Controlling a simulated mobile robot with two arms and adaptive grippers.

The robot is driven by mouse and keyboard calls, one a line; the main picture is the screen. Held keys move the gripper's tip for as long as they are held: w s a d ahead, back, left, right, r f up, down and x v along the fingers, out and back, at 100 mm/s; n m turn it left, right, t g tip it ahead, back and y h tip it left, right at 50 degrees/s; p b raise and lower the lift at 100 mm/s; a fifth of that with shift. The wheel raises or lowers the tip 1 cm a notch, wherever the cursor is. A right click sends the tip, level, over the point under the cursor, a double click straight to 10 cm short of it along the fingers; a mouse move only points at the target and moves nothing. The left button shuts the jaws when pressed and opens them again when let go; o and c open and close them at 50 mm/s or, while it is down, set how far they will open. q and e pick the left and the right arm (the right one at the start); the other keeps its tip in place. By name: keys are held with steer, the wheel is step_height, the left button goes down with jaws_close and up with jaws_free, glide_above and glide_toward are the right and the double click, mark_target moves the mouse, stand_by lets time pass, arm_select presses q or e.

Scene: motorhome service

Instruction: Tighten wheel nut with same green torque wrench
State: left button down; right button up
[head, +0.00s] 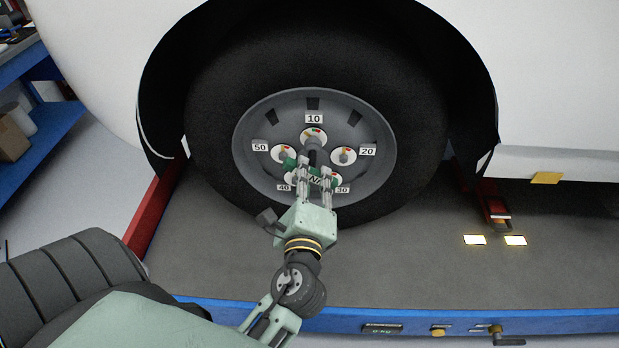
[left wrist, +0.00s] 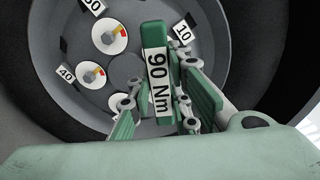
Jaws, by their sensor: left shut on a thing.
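The green torque wrench (head: 319,178) is in my left gripper (head: 314,172), in front of the lower middle of the wheel (head: 245,158). In the left wrist view the wrench (left wrist: 155,38) shows a "90 Nm" label between the fingers of the left gripper (left wrist: 157,100), which is shut on it. Wheel nuts sit on round white discs by number plates: 10 (head: 314,133), 20 (head: 343,155) and 50 (head: 283,154) are visible. The nuts by plates 30 (head: 343,190) and 40 (head: 284,187) are partly hidden. I cannot tell whether the wrench touches a nut. My right gripper is out of view.
The wheel stands on a grey platform (head: 430,265) with a blue front edge holding knobs and a display. The white motorhome body (head: 540,80) surrounds the dark wheel arch closely. A blue shelf (head: 50,130) with boxes stands at the left.

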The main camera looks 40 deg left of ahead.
arm_select(q)
steer(key=shift+p+x, duration=0.3)
steer(key=shift+x, duration=0.55)
steer(key=shift+s+r+m+p, duration=0.1)
steer(key=shift+r+m+p, duration=0.1)
steer(key=shift+m+p, duration=1.9)
steer(key=shift+f+m, duration=0.1)
steer(key=shift+m, duration=0.3)
steer(key=shift+p, duration=0.3)
